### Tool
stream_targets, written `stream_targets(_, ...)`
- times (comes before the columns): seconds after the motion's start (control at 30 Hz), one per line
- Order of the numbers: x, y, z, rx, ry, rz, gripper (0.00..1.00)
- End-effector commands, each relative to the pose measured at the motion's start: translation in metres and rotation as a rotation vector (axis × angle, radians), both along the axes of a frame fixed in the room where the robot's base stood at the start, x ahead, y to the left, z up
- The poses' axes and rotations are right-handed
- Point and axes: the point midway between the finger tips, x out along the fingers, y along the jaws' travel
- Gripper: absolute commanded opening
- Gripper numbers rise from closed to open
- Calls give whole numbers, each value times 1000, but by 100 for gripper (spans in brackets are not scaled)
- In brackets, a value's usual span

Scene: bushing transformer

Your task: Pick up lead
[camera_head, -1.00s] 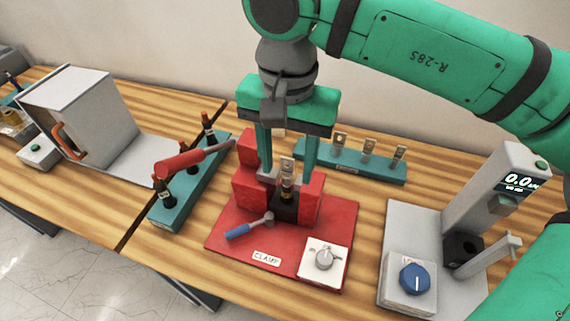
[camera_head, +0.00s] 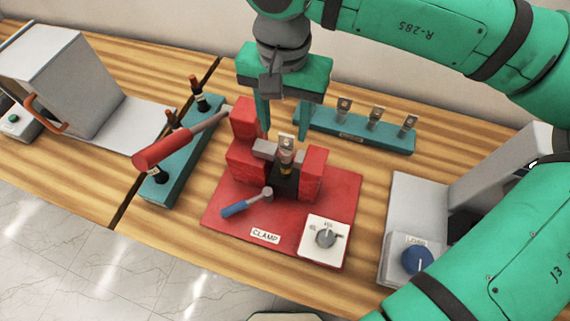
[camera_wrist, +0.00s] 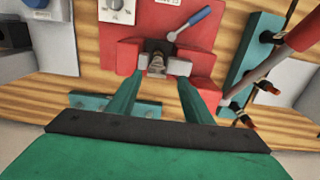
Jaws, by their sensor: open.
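One metal-tabbed piece, which looks like a lead (camera_head: 286,143), stands upright between the grey jaws of the red clamp (camera_head: 225,213). It also shows in the wrist view (camera_wrist: 157,62). Several similar tabbed pieces stand in the teal rack behind, including a left one (camera_head: 344,104), a middle one (camera_head: 375,115) and a right one (camera_head: 409,122). I cannot tell which is meant. My gripper (camera_head: 284,132) is open and empty, its teal fingers apart, above and behind the clamped piece. In the wrist view my gripper (camera_wrist: 158,86) points toward the clamp.
A teal rack (camera_head: 187,150) with dark bushings stands left, with the clamp's red-handled lever (camera_head: 165,148) reaching over it. A blue-handled lever (camera_head: 240,205) and dial (camera_head: 325,238) sit on the clamp base. A grey box (camera_head: 50,75) is far left; a grey device (camera_head: 415,205) is right.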

Motion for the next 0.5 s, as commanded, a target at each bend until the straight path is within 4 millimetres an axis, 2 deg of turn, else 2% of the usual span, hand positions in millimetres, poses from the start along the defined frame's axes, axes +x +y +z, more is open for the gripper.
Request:
stream_targets(0.3,-3,-7,-41,0,2,-10,46)
stream_targets(0.5,-2,-5,-48,0,0,-4,46)
